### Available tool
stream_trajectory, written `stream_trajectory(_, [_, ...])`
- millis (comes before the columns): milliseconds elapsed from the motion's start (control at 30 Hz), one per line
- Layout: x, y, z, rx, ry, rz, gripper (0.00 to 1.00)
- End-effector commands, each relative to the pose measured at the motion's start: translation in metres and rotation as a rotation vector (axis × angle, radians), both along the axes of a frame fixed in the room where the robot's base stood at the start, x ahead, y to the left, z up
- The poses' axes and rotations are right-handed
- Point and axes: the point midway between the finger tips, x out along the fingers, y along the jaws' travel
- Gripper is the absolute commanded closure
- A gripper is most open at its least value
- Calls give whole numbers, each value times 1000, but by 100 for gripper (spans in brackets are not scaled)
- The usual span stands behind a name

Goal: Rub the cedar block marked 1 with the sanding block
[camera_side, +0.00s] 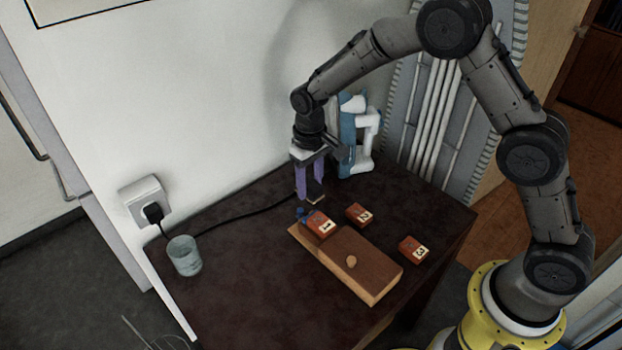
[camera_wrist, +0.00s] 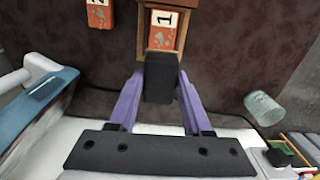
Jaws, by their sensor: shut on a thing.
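The cedar block marked 1 (camera_side: 320,225) is reddish with a white number label. It lies on the far left end of a wooden board (camera_side: 365,265), and also shows at the top of the wrist view (camera_wrist: 163,34). My gripper (camera_side: 311,195) has purple fingers and points down just behind and above block 1. In the wrist view my gripper (camera_wrist: 160,80) is shut on a dark block, which I take for the sanding block (camera_wrist: 160,76).
Block 2 (camera_side: 358,214) and block 3 (camera_side: 413,249) lie on the dark table right of the board. A glass (camera_side: 185,256) stands at left, a blue-and-white appliance (camera_side: 357,135) behind. A black cord (camera_side: 235,212) crosses the table.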

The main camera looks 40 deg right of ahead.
Motion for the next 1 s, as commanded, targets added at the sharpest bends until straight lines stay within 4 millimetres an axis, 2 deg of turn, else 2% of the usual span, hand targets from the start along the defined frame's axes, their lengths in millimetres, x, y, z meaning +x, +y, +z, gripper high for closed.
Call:
stream_trajectory(567, [0, 0, -53, 0, 2, 1, 95])
stream_trajectory(667, [-1, -1, -68, -1, 4, 1, 95])
stream_trajectory(700, [-4, 0, -67, 0, 0, 1, 100])
stream_trajectory(1000, [-33, 0, -69, -1, 4, 1, 100])
